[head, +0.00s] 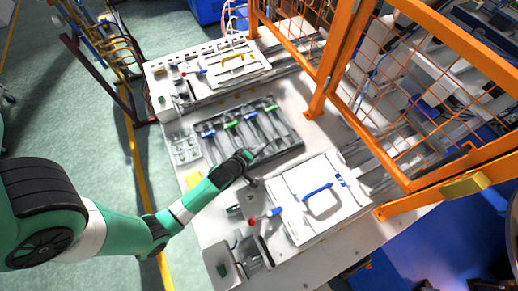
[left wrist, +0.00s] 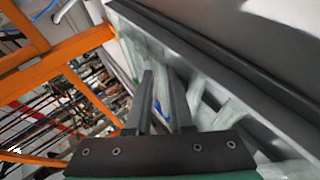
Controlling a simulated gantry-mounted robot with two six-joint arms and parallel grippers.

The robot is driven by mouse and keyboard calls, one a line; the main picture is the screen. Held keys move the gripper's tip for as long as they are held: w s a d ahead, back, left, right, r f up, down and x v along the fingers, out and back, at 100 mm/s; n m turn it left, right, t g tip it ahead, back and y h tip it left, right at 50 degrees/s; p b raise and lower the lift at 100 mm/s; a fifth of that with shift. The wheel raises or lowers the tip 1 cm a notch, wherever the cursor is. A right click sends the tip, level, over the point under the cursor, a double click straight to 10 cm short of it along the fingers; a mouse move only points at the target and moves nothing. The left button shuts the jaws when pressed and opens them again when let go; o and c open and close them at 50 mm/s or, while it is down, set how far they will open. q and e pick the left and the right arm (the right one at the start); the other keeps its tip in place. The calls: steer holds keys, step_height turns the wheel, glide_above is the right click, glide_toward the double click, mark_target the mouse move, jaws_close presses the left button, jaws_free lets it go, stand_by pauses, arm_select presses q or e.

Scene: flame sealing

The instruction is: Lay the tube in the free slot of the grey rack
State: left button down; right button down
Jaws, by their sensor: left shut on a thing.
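The grey rack (head: 291,131) lies on the white bench in the middle of the head view. Several clear tubes with blue and green parts lie side by side in it. My left gripper (head: 248,155) is over the rack's near edge. In the left wrist view its two fingers (left wrist: 162,88) are shut on the tube (left wrist: 161,97), which shows as a pale strip with some blue between them. The rack's dark rail (left wrist: 215,62) runs diagonally past the fingertips there. The held tube cannot be made out in the head view, and the free slot is not clear. My right gripper is out of view.
A white machine panel with a blue handle (head: 318,202) stands nearer on the bench, and a similar one with a yellow handle (head: 238,60) stands farther back. An orange mesh guard (head: 340,60) rises along the right. A small clear tray (head: 183,147) lies left of the rack.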

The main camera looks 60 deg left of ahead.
arm_select(q)
steer(key=shift+f, duration=0.2)
stand_by(0.3)
steer(key=c, duration=0.7)
jaws_free()
steer(key=shift+f, duration=0.1)
steer(key=shift+s, duration=0.1)
steer(key=shift+s+d+r, duration=0.15)
steer(key=shift+s+r, duration=0.05)
steer(key=p+v, duration=0.1)
steer(key=v, duration=1)
steer(key=shift+w+r, duration=0.1)
